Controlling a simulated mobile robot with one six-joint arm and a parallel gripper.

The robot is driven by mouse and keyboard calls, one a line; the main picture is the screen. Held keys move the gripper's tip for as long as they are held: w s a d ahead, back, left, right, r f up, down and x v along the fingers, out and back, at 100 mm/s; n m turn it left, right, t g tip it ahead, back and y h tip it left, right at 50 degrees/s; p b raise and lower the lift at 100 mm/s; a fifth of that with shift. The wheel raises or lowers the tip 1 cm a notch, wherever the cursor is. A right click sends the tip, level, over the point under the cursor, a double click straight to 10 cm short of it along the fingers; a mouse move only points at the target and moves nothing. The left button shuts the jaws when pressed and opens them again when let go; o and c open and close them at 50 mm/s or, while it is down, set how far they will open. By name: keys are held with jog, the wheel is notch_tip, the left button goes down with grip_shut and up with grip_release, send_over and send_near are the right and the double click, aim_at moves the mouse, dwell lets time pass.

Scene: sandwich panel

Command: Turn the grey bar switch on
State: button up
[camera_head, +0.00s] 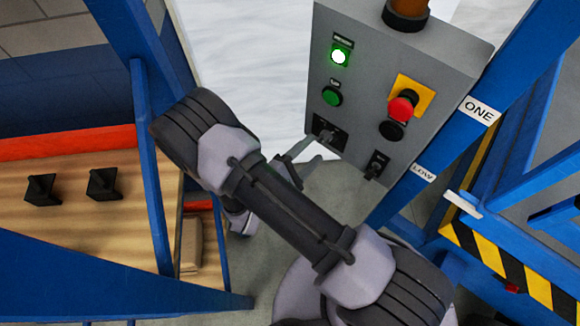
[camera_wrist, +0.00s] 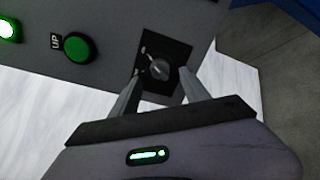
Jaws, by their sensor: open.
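The grey bar switch (camera_head: 326,134) sits on a square black plate at the lower left of the grey control panel. In the wrist view the bar switch (camera_wrist: 160,70) is near the top centre, with small light marks on its plate. My gripper (camera_head: 308,153) is just below and left of the switch, pointing at it. In the wrist view my gripper (camera_wrist: 162,83) is open, its fingers on either side of the switch. I cannot tell whether they touch it. The exact angle of the bar is hard to tell.
The grey panel (camera_head: 352,100) also carries a lit green lamp (camera_head: 340,56), a green button (camera_head: 332,96), a red stop button (camera_head: 402,106) on yellow and a small black switch (camera_head: 376,165). A blue frame post (camera_head: 440,140) stands right of it. Shelving is at left.

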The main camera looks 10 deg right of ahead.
jog(key=v, duration=1.3)
jog(key=shift+p, duration=0.4)
jog(key=s+d+r+m+g+y+b, duration=0.45)
jog(key=d+r+m+g, duration=0.55)
jog(key=m+g, duration=0.25)
notch_tip(320, 180, up, 10)
jog(key=s+m+t+y+b, duration=0.2)
jog(key=m+t+y+b, duration=0.3)
jog(key=y, duration=0.5)
jog(key=shift+s+a+f+m+t, duration=0.15)
jog(key=shift+a+m+t, duration=0.15)
jog(key=shift+m+t, duration=0.55)
jog(key=shift+d, duration=0.1)
